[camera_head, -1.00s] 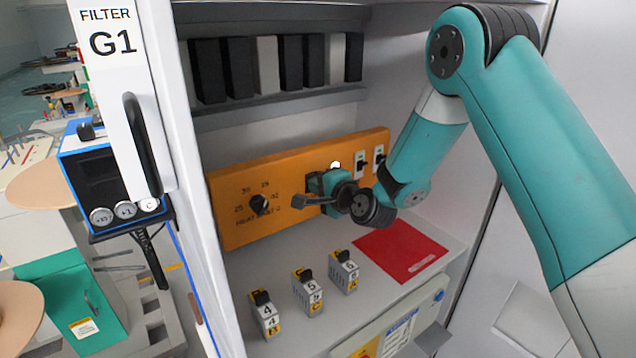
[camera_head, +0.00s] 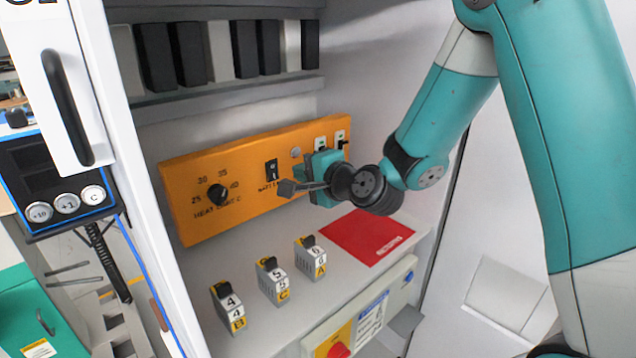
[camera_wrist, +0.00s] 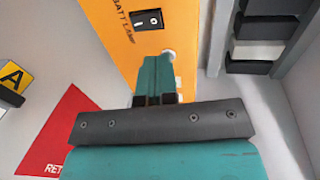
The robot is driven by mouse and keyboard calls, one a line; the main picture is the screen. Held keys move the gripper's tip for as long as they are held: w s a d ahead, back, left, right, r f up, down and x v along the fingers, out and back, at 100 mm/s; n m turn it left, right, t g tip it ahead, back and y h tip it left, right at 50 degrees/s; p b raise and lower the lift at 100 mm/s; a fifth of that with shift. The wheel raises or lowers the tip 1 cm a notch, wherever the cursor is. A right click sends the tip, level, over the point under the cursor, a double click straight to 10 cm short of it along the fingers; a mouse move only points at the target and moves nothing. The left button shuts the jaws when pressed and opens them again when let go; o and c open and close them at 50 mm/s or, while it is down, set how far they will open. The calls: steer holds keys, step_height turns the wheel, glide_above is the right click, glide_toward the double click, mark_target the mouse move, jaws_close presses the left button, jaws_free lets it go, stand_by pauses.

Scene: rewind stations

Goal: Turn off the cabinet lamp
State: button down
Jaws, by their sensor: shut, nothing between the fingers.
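The orange panel (camera_head: 240,163) stands at the back of the cabinet. It carries a black rocker switch (camera_head: 271,170), lettered BATT LAMP in the wrist view (camera_wrist: 148,19). A small round lamp (camera_head: 295,152) sits right of the switch and looks grey and unlit; it also shows in the wrist view (camera_wrist: 169,55). My gripper (camera_head: 314,163) is shut and empty, in front of the panel and right of the switch. In the wrist view its teal fingers (camera_wrist: 156,64) are together, pointing toward the panel below the switch. I cannot tell whether they touch the panel.
A heat dial (camera_head: 217,194) is at the panel's left, and two small switches (camera_head: 331,142) are at its right end. Several numbered blocks (camera_head: 274,280) and a red sheet (camera_head: 367,236) lie on the shelf below. The white cabinet door (camera_head: 70,80) stands at the left.

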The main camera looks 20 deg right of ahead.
steer(key=shift+s+d+r+b, duration=0.2)
steer(key=shift+s+r, duration=0.1)
steer(key=shift+s, duration=0.3)
steer(key=shift+s+d+r+b, duration=0.15)
steer(key=shift+s+r, duration=0.1)
steer(key=shift+s, duration=0.3)
steer(key=shift+s+d+r+b, duration=0.1)
steer(key=shift+s+d+r, duration=0.15)
steer(key=shift+s, duration=0.35)
steer(key=s+a+f+n+g+y+b, duration=0.1)
steer(key=s+a+n+g+y, duration=0.2)
steer(key=s+a+n+g, duration=0.7)
steer(key=s+d+n+g+h, duration=0.1)
steer(key=s+n+g+h, duration=0.1)
steer(key=s+n, duration=0.3)
steer(key=s+d+f+n+g+h+b, duration=0.1)
steer(key=s+n, duration=0.5)
steer(key=s, duration=0.7)
steer(key=shift+d+f+g+h, duration=0.25)
steer(key=shift+d+g+h, duration=0.25)
steer(key=shift+d+g, duration=0.4)
steer(key=shift+s+a, duration=0.1)
steer(key=shift+a, duration=0.1)
